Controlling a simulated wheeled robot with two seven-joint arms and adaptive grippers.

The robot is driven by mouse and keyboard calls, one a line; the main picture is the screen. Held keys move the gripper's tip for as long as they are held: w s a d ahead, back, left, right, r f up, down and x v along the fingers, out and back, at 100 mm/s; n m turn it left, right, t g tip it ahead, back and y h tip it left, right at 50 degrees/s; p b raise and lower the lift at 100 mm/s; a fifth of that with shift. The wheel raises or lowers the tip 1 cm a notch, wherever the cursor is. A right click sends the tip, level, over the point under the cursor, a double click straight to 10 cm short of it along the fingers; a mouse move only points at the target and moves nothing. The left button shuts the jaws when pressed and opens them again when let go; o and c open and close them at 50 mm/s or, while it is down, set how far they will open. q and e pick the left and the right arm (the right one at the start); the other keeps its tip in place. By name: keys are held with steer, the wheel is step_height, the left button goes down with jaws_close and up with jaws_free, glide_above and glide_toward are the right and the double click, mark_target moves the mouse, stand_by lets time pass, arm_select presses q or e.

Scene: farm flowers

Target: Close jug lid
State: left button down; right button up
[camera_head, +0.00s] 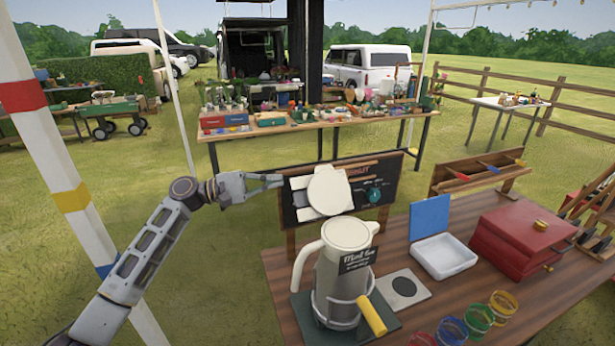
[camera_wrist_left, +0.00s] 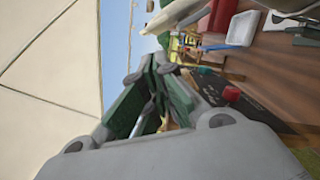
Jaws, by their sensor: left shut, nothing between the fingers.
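The cream jug (camera_head: 340,275) stands upright in a wire holder on a dark mat at the table's left end. Its handle is on the left and a small dark sign (camera_head: 357,259) hangs on its front. I cannot tell the gap in depth between fingertips and lid. The green-padded fingers (camera_wrist_left: 152,92) also show in the left wrist view. My right gripper is out of view.
A chalkboard (camera_head: 375,190) stands behind the jug. A yellow cylinder (camera_head: 372,315) is at the jug's front right. Right of it are an open white box with blue lid (camera_head: 443,255), a red chest (camera_head: 522,238) and several coloured rings. Grass is left of the table.

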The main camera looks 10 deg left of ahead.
mark_target(328, 190)
arm_select(q)
steer(key=p+x, duration=0.2)
steer(key=x, duration=0.8)
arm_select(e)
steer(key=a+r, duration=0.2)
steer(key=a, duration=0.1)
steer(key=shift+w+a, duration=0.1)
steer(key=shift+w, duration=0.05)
